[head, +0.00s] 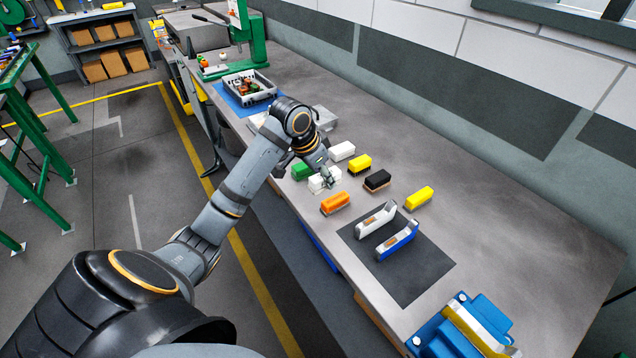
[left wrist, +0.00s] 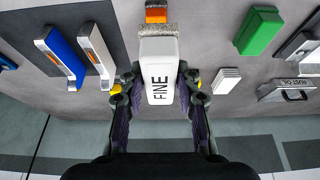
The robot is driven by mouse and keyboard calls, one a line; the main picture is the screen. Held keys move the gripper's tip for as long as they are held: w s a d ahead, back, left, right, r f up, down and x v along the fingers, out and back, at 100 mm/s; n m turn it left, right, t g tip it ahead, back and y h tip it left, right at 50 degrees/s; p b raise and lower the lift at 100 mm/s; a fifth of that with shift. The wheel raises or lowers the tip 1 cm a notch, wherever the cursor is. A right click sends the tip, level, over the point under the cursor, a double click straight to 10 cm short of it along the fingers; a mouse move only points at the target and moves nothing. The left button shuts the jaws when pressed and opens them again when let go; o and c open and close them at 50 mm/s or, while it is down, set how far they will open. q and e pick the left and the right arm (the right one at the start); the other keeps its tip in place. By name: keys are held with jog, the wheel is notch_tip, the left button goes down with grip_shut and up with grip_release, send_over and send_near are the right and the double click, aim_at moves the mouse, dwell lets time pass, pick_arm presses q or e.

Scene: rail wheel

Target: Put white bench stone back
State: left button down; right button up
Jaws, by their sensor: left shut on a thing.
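The white bench stone (left wrist: 160,80), a block marked FINE, is between the two fingers of my left gripper (left wrist: 158,92) in the left wrist view, and the gripper is shut on it. In the head view the stone (head: 320,184) shows partly behind the fingers of my left gripper (head: 326,174), low over the bench or on it; I cannot tell if it touches. It is between a green block (head: 301,171) and an orange block (head: 335,204). Another white block (head: 342,151) lies farther back. My right gripper is not in view.
A dark mat (head: 410,282) holds a white-handled tool (head: 376,219) and a blue one (head: 397,241). Black (head: 377,180) and yellow (head: 419,198) blocks lie nearby. A grey crate (head: 250,88) stands at the far end, a blue vise (head: 462,330) at the near end. The bench's wall side is clear.

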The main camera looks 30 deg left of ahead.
pick_arm(q)
jog(key=w+a+f+p, duration=0.1)
jog(key=w+a+f, duration=0.4)
jog(key=w+f, duration=0.1)
jog(key=shift+a+f+p, duration=0.35)
jog(key=shift+a+p, duration=0.05)
jog(key=shift+w+a+f, duration=0.2)
jog(key=shift+f, duration=0.1)
jog(key=shift+w+a+f, duration=0.15)
jog(key=shift+f, duration=0.1)
notch_tip(320, 180, down, 2)
jog(key=shift+f+p, duration=0.25)
jog(key=shift+p, duration=0.65)
jog(key=shift+f, duration=0.25)
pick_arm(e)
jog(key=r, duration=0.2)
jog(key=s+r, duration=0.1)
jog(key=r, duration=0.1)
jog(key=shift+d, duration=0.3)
pick_arm(q)
jog(key=shift+f, duration=0.1)
